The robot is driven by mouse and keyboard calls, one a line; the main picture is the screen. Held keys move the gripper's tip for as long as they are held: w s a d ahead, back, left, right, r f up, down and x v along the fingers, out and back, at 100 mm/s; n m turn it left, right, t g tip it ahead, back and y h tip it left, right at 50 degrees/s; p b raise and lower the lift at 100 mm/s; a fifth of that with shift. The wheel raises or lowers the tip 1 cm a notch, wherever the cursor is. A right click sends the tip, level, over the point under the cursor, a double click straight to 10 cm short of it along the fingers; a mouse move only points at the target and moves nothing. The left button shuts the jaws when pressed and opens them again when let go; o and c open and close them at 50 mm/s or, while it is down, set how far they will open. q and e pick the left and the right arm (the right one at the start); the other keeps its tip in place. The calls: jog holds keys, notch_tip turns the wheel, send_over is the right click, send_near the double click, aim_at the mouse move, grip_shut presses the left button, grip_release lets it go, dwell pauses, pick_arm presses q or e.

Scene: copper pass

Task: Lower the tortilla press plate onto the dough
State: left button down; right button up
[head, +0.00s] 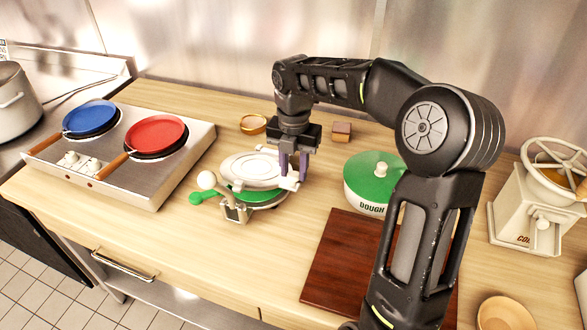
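The tortilla press stands on the wooden counter in the head view. Its white upper plate (250,171) sits low and close above the green lower plate (262,195); I cannot tell whether they touch. A lever with a white ball knob (207,180) sticks out at the press's front left. No dough shows between the plates. My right gripper (292,178) points down at the right edge of the white plate, by its small white bracket. My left gripper is not in view.
A green-lidded dough bowl (372,180) stands right of the press, partly behind my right arm. A dark board (335,262) lies in front. A two-burner stove (185,160) with a red pan (156,134) and a blue pan (90,117) stands left. A grinder (530,215) stands far right.

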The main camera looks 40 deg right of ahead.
jog(key=o, duration=0.4)
jog(key=shift+w+d, duration=0.1)
jog(key=shift+d, duration=0.1)
jog(key=shift+o, duration=0.2)
jog(key=shift+a, duration=0.1)
jog(key=shift+r, duration=0.1)
notch_tip(320, 180, up, 8)
jog(key=shift+f+p, duration=0.15)
jog(key=shift+p, duration=0.15)
jog(key=shift+f, duration=0.1)
